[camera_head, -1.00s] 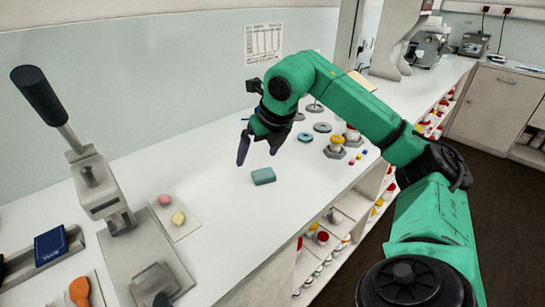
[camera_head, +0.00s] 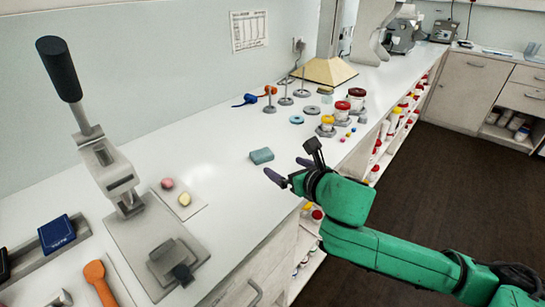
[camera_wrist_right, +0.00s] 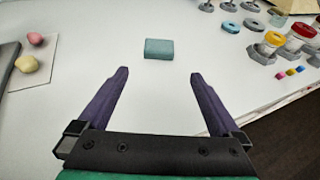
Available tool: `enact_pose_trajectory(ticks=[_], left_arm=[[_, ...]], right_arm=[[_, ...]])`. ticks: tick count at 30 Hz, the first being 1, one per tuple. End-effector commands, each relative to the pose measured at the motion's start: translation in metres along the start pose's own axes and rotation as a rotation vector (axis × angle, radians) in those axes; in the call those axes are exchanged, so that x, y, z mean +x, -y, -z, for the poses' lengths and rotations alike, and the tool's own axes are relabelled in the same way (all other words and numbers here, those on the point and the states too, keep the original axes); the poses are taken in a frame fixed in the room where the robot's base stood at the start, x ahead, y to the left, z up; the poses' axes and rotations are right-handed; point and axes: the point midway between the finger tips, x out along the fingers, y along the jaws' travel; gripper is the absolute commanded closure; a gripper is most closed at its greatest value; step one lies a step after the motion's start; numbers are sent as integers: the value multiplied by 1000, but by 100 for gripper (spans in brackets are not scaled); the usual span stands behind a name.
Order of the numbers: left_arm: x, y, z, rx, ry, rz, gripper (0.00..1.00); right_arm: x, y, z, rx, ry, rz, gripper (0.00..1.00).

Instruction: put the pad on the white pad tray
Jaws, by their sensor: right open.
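A teal, block-shaped pad (camera_head: 261,155) lies flat on the white counter. In the right wrist view the pad (camera_wrist_right: 159,49) is centred beyond my fingertips, with bare counter between. My right gripper (camera_head: 286,168) is open and empty, just in front and to the right of the pad, not touching it. Its two purple fingers (camera_wrist_right: 159,73) are spread wider than the pad. A flat white tray (camera_head: 193,209), which looks like the pad tray, lies left of the pad beside the lever press. It bears a pink and a yellow small rounded piece. My left gripper is out of view.
A grey lever press (camera_head: 112,180) with a tall black handle stands at left. Right of the pad are a yellow-topped jar (camera_head: 327,122), red-lidded jars, blue-grey rings (camera_head: 297,119) and metal stands. The counter between pad and tray is clear.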

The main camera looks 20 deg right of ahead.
Motion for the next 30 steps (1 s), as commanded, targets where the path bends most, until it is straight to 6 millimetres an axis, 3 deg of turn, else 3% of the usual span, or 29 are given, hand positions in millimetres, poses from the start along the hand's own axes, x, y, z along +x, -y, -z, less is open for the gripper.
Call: enact_pose_trajectory(ticks=[6,16,19,25,26,30], left_arm=[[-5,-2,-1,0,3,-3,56],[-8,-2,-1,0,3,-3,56],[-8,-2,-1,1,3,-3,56],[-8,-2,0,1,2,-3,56],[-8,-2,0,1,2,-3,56],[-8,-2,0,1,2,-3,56]], right_arm=[[55,0,-2,6,3,-1,0],[108,-2,2,5,4,-1,0],[120,-2,3,2,4,0,0],[121,-2,3,0,5,0,0],[121,-2,3,0,5,0,8],[121,-2,3,0,5,0,61]])
